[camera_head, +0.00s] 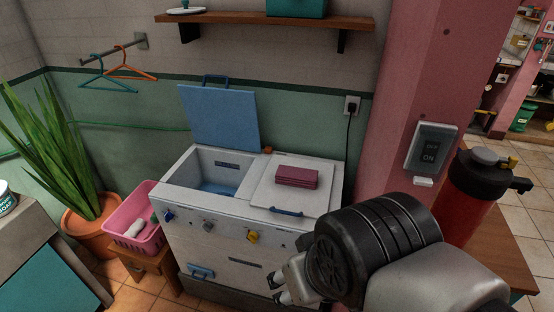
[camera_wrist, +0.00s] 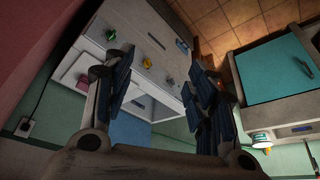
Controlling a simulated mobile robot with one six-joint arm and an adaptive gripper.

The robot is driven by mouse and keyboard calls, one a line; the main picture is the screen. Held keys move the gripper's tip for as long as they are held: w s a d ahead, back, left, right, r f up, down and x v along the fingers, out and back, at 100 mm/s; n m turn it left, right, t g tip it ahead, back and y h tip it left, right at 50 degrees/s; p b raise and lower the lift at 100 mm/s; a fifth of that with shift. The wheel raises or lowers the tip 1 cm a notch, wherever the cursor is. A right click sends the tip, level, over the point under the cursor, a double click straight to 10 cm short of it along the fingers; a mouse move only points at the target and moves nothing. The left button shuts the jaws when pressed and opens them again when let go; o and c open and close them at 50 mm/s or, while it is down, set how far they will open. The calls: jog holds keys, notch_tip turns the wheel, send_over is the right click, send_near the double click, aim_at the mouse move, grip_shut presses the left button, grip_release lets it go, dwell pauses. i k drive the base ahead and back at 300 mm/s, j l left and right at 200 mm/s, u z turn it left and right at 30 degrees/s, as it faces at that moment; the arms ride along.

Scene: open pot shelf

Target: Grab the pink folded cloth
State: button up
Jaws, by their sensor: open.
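The pink folded cloth (camera_head: 297,176) lies flat in a small stack on the closed white right-hand lid (camera_head: 262,198) of a twin-tub washing machine (camera_head: 225,242). My gripper (camera_head: 277,288) is in front of the machine's lower right front, lower in the picture than the cloth and clearly apart from it. In the wrist view my gripper (camera_wrist: 158,82) has its two dark-blue-padded fingers spread wide with nothing held between them. The machine's white front with its knobs (camera_wrist: 147,62) shows between and beyond the fingers.
The left tub's blue lid (camera_head: 219,118) stands open upright. A blue handle (camera_head: 286,211) sits at the front of the closed lid. A pink basket (camera_head: 135,230) stands left on a wooden stool. A pink pillar (camera_head: 405,90) and a red cylinder (camera_head: 468,205) stand right. A shelf (camera_head: 245,18) hangs above.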

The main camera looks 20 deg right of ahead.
aim_at(306, 178)
jog(key=i+j+z, duration=0.2)
jog(key=i, duration=0.2)
jog(key=i+j+z, duration=0.1)
jog(key=i+z, duration=0.15)
jog(key=i, duration=0.2)
jog(key=i+j+z, duration=0.2)
jog(key=i, duration=0.2)
